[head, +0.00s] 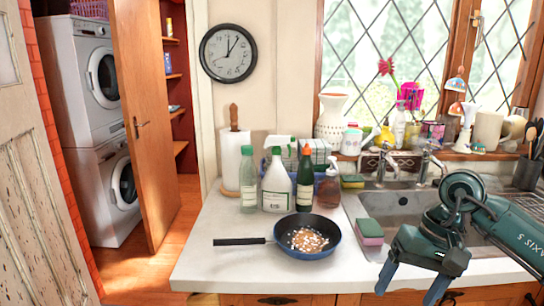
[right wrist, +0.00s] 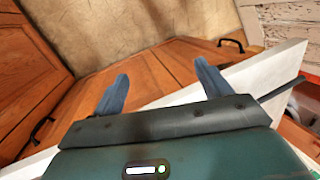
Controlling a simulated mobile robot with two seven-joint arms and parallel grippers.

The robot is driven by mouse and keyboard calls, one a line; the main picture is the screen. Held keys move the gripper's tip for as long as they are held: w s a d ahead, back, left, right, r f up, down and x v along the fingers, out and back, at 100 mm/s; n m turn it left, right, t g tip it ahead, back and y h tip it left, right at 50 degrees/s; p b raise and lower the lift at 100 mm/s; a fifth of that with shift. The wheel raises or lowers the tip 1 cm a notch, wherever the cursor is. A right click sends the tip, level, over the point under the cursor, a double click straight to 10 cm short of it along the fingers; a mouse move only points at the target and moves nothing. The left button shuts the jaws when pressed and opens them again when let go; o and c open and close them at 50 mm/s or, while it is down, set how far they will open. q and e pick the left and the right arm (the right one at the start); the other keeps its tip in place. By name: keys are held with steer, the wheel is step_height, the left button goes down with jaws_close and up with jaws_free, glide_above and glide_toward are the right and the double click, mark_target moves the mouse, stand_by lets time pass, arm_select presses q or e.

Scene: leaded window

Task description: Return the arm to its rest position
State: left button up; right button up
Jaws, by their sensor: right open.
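My right arm (head: 505,225) comes in from the right, over the sink. My right gripper (head: 408,289) is open and empty, with its blue fingers pointing down in front of the counter's front edge. In the right wrist view the two fingers (right wrist: 161,80) are spread with nothing between them. They face wooden cabinet fronts (right wrist: 95,100) and the counter edge (right wrist: 245,75). A dark frying pan (head: 318,252) with brown and white bits in it sits on the counter, left of the gripper and apart from it. My left gripper is not in view.
The white counter (head: 220,275) has free room left of the pan. Several bottles (head: 277,185) stand behind it. A pink and green sponge (head: 369,231) lies beside the sink (head: 385,205). Taps (head: 428,160) rise behind the sink. A wooden door (head: 145,120) stands open at left.

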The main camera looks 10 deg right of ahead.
steer(key=s+a+r+m+t+y+p, duration=0.15)
steer(key=a+m+t+y, duration=0.55)
steer(key=a+m+y, duration=1.35)
steer(key=d+f+m+t+h, duration=0.2)
steer(key=f+m+t+h, duration=0.5)
steer(key=m, duration=0.9)
steer(key=d+f+m+t+h, duration=0.4)
steer(key=m+h, duration=0.5)
steer(key=m, duration=0.8)
steer(key=s+f+m+g+h+p, duration=0.1)
steer(key=s+f+m+g+h, duration=0.3)
steer(key=s+f+m+g, duration=0.3)
steer(key=s+d+f+m, duration=0.1)
steer(key=s+f+m, duration=0.2)
steer(key=f+m, duration=0.3)
steer(key=shift+f, duration=0.85)
steer(key=shift+o, duration=0.2)
